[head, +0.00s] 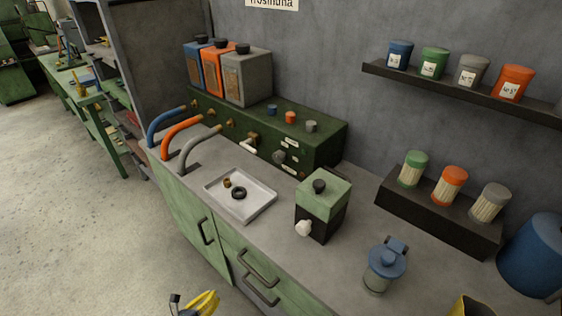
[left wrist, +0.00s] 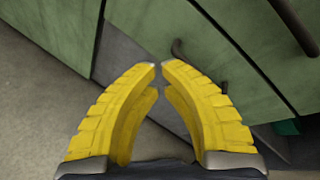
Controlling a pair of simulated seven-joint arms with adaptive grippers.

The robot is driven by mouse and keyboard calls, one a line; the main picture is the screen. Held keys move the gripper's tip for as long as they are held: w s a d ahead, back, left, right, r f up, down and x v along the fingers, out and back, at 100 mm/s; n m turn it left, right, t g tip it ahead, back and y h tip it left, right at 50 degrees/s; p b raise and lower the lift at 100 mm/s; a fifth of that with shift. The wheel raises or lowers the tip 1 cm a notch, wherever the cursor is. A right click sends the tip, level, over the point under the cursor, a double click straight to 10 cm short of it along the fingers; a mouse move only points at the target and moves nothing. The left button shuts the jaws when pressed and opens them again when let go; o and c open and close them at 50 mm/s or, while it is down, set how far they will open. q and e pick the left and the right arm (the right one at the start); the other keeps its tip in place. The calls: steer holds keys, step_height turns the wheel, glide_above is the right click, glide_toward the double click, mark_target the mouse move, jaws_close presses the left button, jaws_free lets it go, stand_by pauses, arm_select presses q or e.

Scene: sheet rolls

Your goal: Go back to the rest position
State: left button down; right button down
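My left gripper (head: 195,303) shows at the bottom edge of the head view, in front of the green cabinet doors and below the counter top. In the left wrist view its two yellow ribbed fingers (left wrist: 159,66) curve together, with their tips nearly meeting and nothing between them. Behind them are the green cabinet front and the grey floor. A small yellow piece at the bottom right of the head view may be part of my right gripper; most of it is cut off, so its state does not show.
The grey counter (head: 265,255) holds a white tray (head: 262,200) with small rings, a green-and-black box (head: 322,211), a blue-lidded jar (head: 384,268) and a blue drum (head: 535,256). Cabinet handles (head: 262,290) stick out near my left gripper. Open floor (head: 75,220) lies to the left.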

arm_select(q)
steer(key=s+a+f+n+g+y, duration=0.2)
steer(key=s+a+f+n+y, duration=0.15)
steer(key=s+f+n, duration=0.5)
steer(key=s+a+f+n+g+y, duration=0.2)
steer(key=s+a+f+n+y, duration=0.3)
steer(key=f+n, duration=0.65)
steer(key=s+d+f+n+g, duration=0.2)
steer(key=s+f+n, duration=0.1)
steer(key=s, duration=0.6)
steer(key=s+d+f+n+g+h, duration=0.1)
steer(key=s+d+f+n+g, duration=0.1)
steer(key=s, duration=0.8)
steer(key=s+d+f+n+g+h, duration=0.1)
steer(key=s+d+f+n, duration=0.3)
steer(key=s, duration=0.5)
steer(key=shift+s+d+f+n+g, duration=0.15)
steer(key=shift+s+f+n+g, duration=0.15)
steer(key=shift+f+n+g, duration=0.4)
